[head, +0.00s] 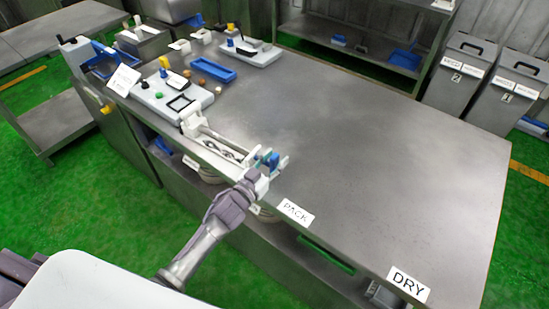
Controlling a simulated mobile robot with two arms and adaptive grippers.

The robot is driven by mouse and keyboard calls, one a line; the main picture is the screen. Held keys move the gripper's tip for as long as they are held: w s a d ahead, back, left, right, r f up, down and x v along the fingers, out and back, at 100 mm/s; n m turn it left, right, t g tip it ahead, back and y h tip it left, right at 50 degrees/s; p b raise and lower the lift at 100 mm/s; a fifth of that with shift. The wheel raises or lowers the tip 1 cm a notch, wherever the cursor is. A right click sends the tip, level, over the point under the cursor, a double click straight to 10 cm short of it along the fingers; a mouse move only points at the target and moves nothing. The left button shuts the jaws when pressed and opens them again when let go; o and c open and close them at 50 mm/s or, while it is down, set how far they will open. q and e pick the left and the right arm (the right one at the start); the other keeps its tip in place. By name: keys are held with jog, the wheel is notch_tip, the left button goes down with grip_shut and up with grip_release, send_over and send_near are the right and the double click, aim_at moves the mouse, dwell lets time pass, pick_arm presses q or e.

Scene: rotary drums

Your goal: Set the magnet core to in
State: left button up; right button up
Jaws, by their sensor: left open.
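A white device (206,138) with a raised block at its left end and long rails lies at the table's near edge. Dark and metal parts sit between the rails; I cannot tell for sure which part is the magnet core or how far in it is. My left gripper (268,162) is open at the right end of this device, by the table edge. Blue parts show at the gripper's tip. The gripper and wrist hide part of the device's right end, and I cannot tell whether they touch. My right gripper is out of view.
The grey table (400,160) is clear to the right. A white board (170,97) with small parts, a blue tray (214,70) and another white board (262,54) stand at the left and back. Bins (465,70) stand beyond the table. PACK (296,213) and DRY (408,284) labels mark the near edge.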

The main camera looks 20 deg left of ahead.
aim_at(257, 150)
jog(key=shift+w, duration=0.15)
pick_arm(q)
grip_shut()
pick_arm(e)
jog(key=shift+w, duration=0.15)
pick_arm(q)
jog(key=a, duration=0.2)
jog(key=w+a, duration=0.1)
jog(key=a, duration=0.1)
jog(key=w+a, duration=0.1)
jog(key=a, duration=0.1)
jog(key=shift+r, duration=0.1)
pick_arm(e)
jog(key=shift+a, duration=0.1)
